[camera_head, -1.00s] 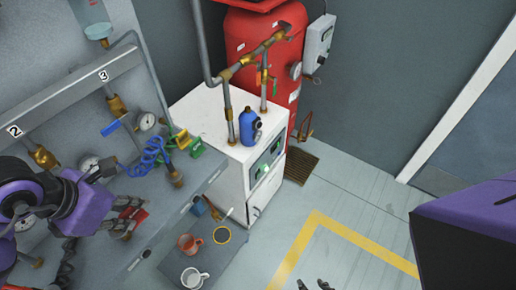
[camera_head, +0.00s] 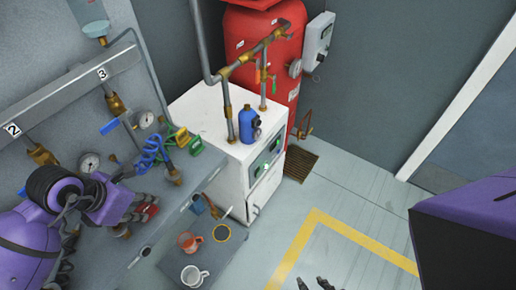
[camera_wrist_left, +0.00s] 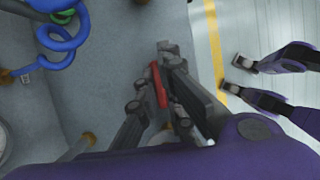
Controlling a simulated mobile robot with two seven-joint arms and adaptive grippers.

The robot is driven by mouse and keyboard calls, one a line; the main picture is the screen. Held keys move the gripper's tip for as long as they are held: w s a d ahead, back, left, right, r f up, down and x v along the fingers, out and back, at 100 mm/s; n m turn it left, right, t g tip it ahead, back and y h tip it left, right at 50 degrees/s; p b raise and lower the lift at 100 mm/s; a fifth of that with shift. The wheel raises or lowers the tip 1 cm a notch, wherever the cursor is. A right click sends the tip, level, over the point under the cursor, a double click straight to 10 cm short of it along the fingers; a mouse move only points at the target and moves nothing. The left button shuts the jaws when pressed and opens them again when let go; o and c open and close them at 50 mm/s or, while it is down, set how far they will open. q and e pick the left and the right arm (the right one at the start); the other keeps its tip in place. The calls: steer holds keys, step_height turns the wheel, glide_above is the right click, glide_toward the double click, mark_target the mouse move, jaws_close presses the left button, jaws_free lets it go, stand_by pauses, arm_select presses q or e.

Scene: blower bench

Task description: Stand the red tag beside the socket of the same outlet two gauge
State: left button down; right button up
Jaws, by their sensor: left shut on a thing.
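The red tag (camera_wrist_left: 160,86) is a thin flat piece between the fingers of my left gripper (camera_wrist_left: 160,78) in the left wrist view. In the head view the left gripper (camera_head: 146,212) is low in front of the grey panel, with red showing at its fingers. A round white gauge (camera_head: 90,163) sits above it, right of the outlet marked 2 (camera_head: 12,130).
Blue and green coiled hoses (camera_head: 152,152) hang right of the gripper, near the outlet marked 3 (camera_head: 102,74). A white cabinet (camera_head: 215,118) stands behind.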

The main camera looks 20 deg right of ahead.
arm_select(q)
steer(key=shift+f, duration=0.2)
steer(key=c, duration=1.9)
jaws_free()
steer(key=shift+r, duration=0.35)
steer(key=v, duration=1.1)
steer(key=shift+r, duration=0.35)
steer(key=shift+s, duration=0.15)
